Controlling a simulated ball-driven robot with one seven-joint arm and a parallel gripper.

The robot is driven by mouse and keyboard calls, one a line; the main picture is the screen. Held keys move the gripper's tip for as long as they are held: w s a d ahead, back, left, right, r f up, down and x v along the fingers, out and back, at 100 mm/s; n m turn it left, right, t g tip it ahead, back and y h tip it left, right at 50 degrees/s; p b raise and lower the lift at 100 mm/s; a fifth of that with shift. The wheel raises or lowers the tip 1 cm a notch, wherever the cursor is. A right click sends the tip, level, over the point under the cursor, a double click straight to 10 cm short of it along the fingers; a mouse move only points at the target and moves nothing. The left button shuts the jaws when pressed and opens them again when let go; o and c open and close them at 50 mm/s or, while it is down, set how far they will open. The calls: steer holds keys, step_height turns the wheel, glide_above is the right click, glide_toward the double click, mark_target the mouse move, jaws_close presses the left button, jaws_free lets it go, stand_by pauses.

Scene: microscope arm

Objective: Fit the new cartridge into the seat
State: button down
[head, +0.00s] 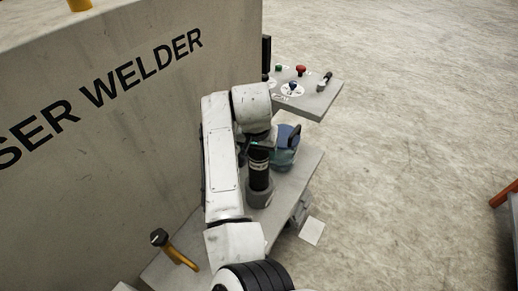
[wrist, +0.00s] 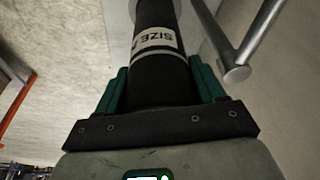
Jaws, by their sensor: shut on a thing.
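A black cylindrical cartridge (head: 260,178) with a pale band stands upright below my gripper (head: 262,146) in the head view. In the wrist view the cartridge (wrist: 155,88) lies between two green fingers of my gripper (wrist: 161,82), which is shut on it. A white label on it reads "SIZE" and is partly cut off by curvature. A grey round collar (head: 260,198), which looks like the seat, is at the cartridge's lower end. I cannot tell whether the cartridge is inside it or just above or in front of it.
A blue rounded object (head: 285,149) is close behind the cartridge on the grey ledge (head: 298,172). A panel (head: 318,97) with coloured knobs juts out beyond. The large welder wall (head: 110,120) stands left. A yellow-handled lever (head: 176,252) is at the front. A metal bar (wrist: 240,62) is right of the cartridge.

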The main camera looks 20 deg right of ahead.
mark_target(256, 153)
steer(key=shift+f+b, duration=2.05)
steer(key=shift+f, duration=2.45)
steer(key=shift+c, duration=0.2)
jaws_free()
steer(key=v, duration=1.1)
steer(key=shift+b, duration=0.35)
steer(key=shift+f, duration=0.1)
